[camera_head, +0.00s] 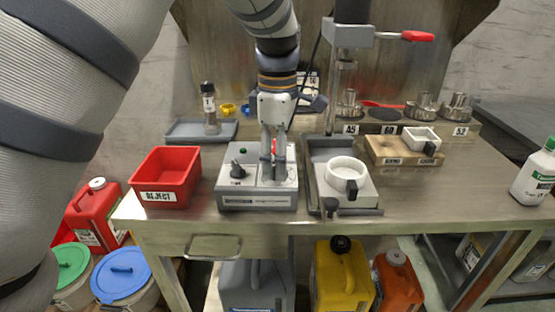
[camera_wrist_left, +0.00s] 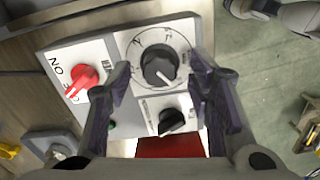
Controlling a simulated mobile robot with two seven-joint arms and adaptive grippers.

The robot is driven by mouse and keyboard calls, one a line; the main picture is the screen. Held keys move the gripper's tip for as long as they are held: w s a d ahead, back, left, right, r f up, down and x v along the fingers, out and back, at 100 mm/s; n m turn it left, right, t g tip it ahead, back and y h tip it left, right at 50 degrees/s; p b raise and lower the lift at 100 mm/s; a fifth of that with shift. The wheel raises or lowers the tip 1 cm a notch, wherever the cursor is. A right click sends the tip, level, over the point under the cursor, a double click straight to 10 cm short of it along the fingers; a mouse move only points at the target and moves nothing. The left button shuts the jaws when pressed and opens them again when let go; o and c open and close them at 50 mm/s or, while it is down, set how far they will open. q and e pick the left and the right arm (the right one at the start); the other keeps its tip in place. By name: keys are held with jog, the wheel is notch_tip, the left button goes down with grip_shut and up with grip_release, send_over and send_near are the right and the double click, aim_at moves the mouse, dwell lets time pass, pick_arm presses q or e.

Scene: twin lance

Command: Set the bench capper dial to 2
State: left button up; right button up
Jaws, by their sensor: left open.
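A grey control box (camera_head: 258,202) with a white top stands on the bench; its front label is too small to read. In the left wrist view its panel carries a large round black dial (camera_wrist_left: 158,66) on a marked scale, a smaller black knob (camera_wrist_left: 171,121) and a red switch (camera_wrist_left: 82,80) near "ON". The small knob also shows in the head view (camera_head: 238,170). I cannot read the dial's setting. My left gripper (camera_head: 273,178) points down over the large dial, fingers open on either side of it (camera_wrist_left: 158,75); contact is unclear. The fingers mostly hide the dial in the head view.
A red reject bin (camera_head: 166,181) stands left of the box. A press stand (camera_head: 335,110) with a white ring (camera_head: 345,171) stands close on the right. Metal fittings (camera_head: 420,105) and a wooden block (camera_head: 388,150) are farther right.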

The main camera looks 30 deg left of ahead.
pick_arm(q)
jog(key=shift+f, duration=0.45)
grip_shut()
jog(key=shift+r, duration=0.1)
